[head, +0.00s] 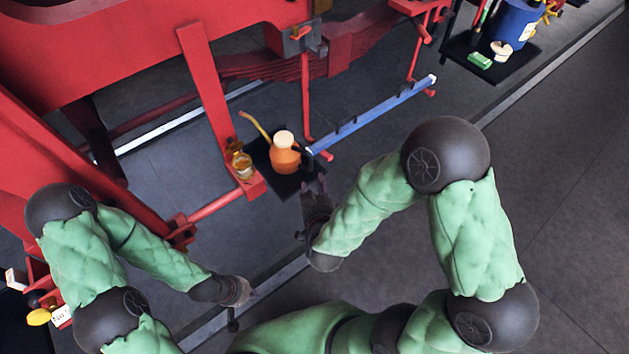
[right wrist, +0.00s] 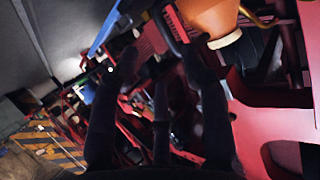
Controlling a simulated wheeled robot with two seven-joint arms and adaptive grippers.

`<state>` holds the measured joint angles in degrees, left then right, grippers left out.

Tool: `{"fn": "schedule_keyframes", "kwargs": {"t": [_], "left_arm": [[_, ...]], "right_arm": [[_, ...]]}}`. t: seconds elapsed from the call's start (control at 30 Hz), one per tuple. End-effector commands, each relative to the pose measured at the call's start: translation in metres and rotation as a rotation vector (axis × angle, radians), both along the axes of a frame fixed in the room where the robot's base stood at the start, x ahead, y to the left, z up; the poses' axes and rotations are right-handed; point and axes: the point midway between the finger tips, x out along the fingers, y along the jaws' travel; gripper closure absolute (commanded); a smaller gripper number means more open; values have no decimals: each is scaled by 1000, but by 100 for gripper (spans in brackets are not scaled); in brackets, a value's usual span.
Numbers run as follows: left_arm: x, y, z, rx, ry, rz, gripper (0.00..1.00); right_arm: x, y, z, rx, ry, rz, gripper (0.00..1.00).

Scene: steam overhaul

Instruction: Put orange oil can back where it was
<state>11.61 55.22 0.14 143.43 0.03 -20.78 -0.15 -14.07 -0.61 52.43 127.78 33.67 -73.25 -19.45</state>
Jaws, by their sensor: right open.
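The orange oil can (head: 285,157) has a pale cap and a yellow spout. It stands on a dark mat (head: 285,188) on the floor beside the red frame. It also shows at the top of the right wrist view (right wrist: 212,18). My right gripper (head: 318,186) is open, just below and right of the can in the head view. In the right wrist view its fingers (right wrist: 150,75) appear close to the can, and contact cannot be told. My left gripper (head: 246,292) is low at the left, away from the can; its fingers are too small to read.
A blue bar (head: 372,116) runs from beside the can towards the upper right. A brass fitting (head: 240,163) sits left of the can by a red post (head: 207,90). A dark tray (head: 462,52) with a blue container (head: 514,28) is at the upper right. Open floor lies right.

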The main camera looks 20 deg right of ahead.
Motion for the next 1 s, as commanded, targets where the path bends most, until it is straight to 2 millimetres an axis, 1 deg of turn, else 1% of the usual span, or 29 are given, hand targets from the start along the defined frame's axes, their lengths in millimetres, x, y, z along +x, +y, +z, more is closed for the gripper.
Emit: {"fn": "schedule_keyframes", "kwargs": {"t": [0.07, 0.17, 0.27, 0.33, 0.4, 0.47, 0.5, 0.57, 0.6, 0.67, 0.7, 0.77, 0.8, 0.9, 1.0], "left_arm": [[0, 0, 1, 0, 0, 0, 100], [0, 0, 1, 0, 0, 0, 100], [0, 0, 0, 0, 0, 0, 100], [0, 0, 0, 0, 0, 0, 100], [0, 0, 0, 0, 0, 0, 100], [0, 0, 0, 0, 0, 0, 100], [0, 0, 0, 0, 0, 0, 100], [0, 0, 0, 0, 0, 0, 100], [0, 0, 0, 0, 0, 0, 100], [0, 0, 0, 0, 0, 0, 100], [0, 0, 0, 0, 0, 0, 100], [0, 0, 0, 0, 0, 0, 100], [0, 0, 0, 0, 0, 0, 100], [0, 0, 0, 0, 0, 0, 100], [0, 0, 1, 0, 0, 0, 100]], "right_arm": [[-2, 1, -2, 5, 11, 4, 54], [-3, 4, -16, 28, 62, 23, 54], [-3, 9, -42, 76, 155, 52, 54], [-6, 14, -65, 119, 240, 78, 54], [-13, 19, -89, 165, 329, 102, 54], [-19, 24, -109, 205, 406, 121, 54], [-25, 27, -122, 229, 457, 133, 54], [-35, 31, -140, 270, 534, 148, 54], [-43, 34, -152, 295, 587, 159, 54], [-56, 37, -170, 334, 666, 172, 54], [-65, 40, -181, 360, 719, 181, 54], [-80, 43, -196, 397, 797, 192, 54], [-91, 46, -205, 421, 848, 199, 54], [-115, 50, -224, 473, 960, 214, 54], [-134, 54, -235, 510, 1043, 224, 54]]}}
